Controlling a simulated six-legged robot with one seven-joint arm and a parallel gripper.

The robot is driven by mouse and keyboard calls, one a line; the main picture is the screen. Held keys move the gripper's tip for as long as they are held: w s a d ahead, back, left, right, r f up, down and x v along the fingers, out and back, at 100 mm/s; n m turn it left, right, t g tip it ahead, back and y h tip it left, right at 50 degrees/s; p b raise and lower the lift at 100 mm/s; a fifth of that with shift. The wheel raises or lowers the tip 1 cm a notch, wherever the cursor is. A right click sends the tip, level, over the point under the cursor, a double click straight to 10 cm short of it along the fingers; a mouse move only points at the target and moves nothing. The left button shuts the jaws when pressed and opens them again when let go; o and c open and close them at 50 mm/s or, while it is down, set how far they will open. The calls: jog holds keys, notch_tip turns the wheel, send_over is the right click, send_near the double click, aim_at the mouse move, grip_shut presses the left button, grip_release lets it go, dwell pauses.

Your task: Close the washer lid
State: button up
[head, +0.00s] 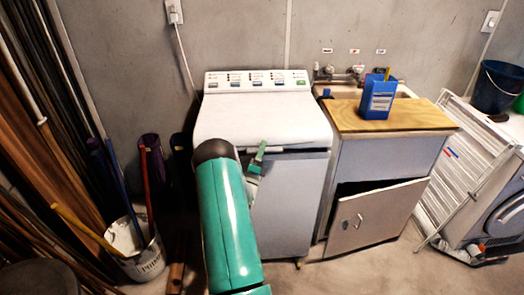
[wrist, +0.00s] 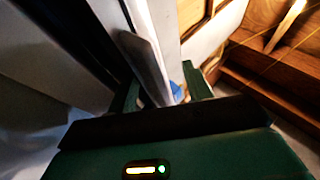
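The white washer (head: 290,205) stands against the back wall in the head view. Its lid (head: 265,118) lies over the top, nearly flat, with a dark gap under its front edge to the right of my arm. My gripper (head: 258,160) is at the lid's front edge, partly hidden by my green arm. In the wrist view, my gripper's green fingers (wrist: 163,88) are spread apart, with a pale panel edge (wrist: 155,50) running down between them. I cannot tell whether that edge is the lid or the washer body, or whether the fingers touch it.
To the right is a sink cabinet (head: 385,160) with a wooden top, a blue box (head: 378,97) and a door (head: 375,217) ajar. A white rack (head: 470,165) stands further right. A bucket (head: 140,255) with poles and stacked planks (head: 40,130) are left. Some floor in front is clear.

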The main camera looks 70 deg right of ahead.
dwell(0.4)
jog(key=v, duration=1.3)
jog(key=shift+a+f, duration=0.15)
jog(key=shift+a, duration=0.25)
